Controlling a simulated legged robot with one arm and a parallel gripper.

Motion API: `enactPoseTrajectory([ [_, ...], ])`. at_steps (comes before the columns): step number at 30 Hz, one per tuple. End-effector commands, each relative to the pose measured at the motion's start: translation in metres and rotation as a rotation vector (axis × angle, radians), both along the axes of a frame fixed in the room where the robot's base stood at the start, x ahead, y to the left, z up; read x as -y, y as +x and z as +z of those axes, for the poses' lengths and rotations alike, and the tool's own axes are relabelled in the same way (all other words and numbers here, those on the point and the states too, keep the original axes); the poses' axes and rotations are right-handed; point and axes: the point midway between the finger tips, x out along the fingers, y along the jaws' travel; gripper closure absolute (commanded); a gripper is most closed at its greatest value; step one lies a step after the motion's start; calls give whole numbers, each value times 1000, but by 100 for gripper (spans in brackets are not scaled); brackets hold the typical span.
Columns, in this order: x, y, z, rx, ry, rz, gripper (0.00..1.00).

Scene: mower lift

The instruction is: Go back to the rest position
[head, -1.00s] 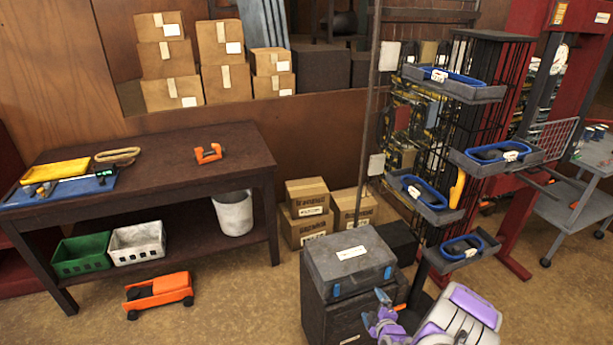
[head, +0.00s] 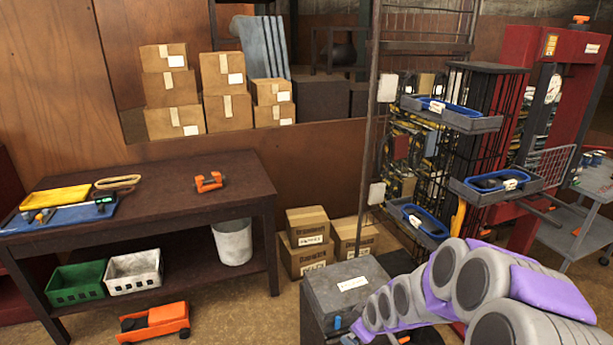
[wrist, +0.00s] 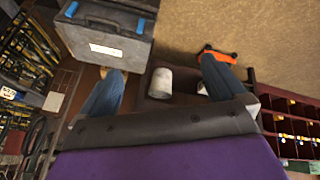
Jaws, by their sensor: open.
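My gripper (wrist: 160,78) shows in the wrist view with its two blue-grey fingers spread wide apart. Nothing is held between them. In the head view my grey and purple arm crosses the lower right, and its gripper end is not clearly visible. A grey case (head: 352,290) with a white label sits on a dark box, left of my arm. In the wrist view the case (wrist: 105,42) shows at the upper left, beyond the left finger. A white bucket (wrist: 160,83) shows in the background between the fingers.
A dark workbench (head: 160,165) stands at the left, with an orange clamp (head: 209,182) on top. An orange cart (head: 154,322) is on the floor before it. A rack with grey trays (head: 450,117) stands behind my arm. Cardboard boxes (head: 308,241) stand behind the case.

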Motion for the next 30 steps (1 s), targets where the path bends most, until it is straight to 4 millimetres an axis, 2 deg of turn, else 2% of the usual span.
enactPoseTrajectory([
  [1, -1, -13, 15, -28, -2, -25, 2],
  [6, 1, -69, 49, -159, -7, -138, 2],
  [11, 4, -128, 79, -277, -17, -261, 2],
  [18, 7, -224, 117, -442, -29, -471, 2],
  [24, 6, -304, 140, -568, -34, -648, 2],
  [27, 5, -334, 147, -614, -34, -718, 2],
  [30, 3, -353, 151, -648, -33, -761, 2],
])
